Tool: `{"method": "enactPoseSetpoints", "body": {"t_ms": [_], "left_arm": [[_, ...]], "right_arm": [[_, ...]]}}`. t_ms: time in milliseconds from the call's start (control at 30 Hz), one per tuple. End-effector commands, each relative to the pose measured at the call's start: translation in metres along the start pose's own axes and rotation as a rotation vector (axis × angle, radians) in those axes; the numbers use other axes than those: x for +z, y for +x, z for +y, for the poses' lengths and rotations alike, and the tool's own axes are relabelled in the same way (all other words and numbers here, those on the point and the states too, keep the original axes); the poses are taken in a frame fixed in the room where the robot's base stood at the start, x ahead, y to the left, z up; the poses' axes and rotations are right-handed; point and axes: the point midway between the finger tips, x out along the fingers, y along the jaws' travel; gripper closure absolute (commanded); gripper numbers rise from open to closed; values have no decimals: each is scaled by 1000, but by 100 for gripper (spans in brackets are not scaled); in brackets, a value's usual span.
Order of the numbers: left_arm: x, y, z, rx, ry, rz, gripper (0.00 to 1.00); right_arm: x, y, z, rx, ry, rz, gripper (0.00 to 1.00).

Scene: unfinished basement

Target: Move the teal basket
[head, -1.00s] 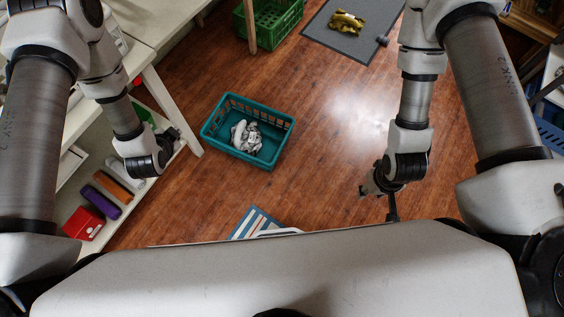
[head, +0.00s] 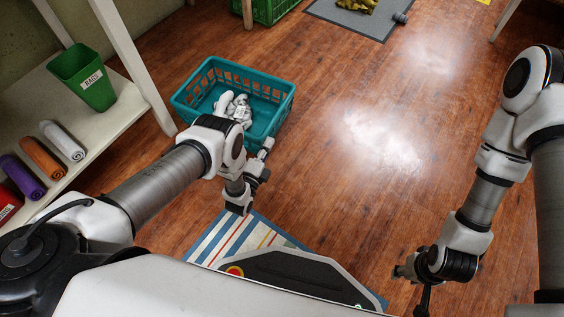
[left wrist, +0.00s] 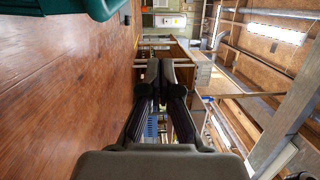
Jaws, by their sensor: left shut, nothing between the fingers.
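The teal basket (head: 268,88) stands upright on the wooden floor, left of centre in the head view, with white crumpled items (head: 236,108) inside. Its edge also shows at the top left of the left wrist view (left wrist: 104,8). My left gripper (head: 264,150) is beside the basket's near right side and holds nothing; its fingers are shut in the left wrist view (left wrist: 160,80). My left arm hides part of the basket's near side. I cannot tell whether the gripper touches the basket. My right gripper (head: 410,281) hangs low over the floor at the lower right, away from the basket; its finger opening is unclear.
A white shelf (head: 112,128) on the left holds a green bin (head: 84,76) and several coloured rolls. A striped mat (head: 222,242) lies near my base. A green crate (head: 272,8) and a grey mat (head: 360,16) are at the back. Floor right of the basket is clear.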

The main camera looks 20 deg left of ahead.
Motion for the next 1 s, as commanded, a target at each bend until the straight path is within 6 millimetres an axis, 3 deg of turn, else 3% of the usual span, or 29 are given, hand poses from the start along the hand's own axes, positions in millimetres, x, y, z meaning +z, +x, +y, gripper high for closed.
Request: {"method": "enactPoseSetpoints", "body": {"t_ms": [33, 100, 167, 367, 800, 1000], "left_arm": [[-4, -17, 51, 27, -6, 2, 100], [-8, -32, 76, 53, -11, 4, 100], [-10, -40, 86, 67, -14, 4, 100], [-11, -33, 88, 75, -16, 5, 100], [-11, 58, 97, 72, -15, 4, 100], [21, 64, 96, 76, -15, 3, 100]], "right_arm": [[0, 39, 0, 0, 0, 1, 60], [-1, 52, 0, 0, -1, 2, 60], [-1, 56, 0, 0, -1, 2, 60], [-1, 59, 0, 0, 0, 3, 60], [-3, 108, 2, 1, 8, 7, 60], [-4, 119, 2, 1, 11, 10, 60]]}}
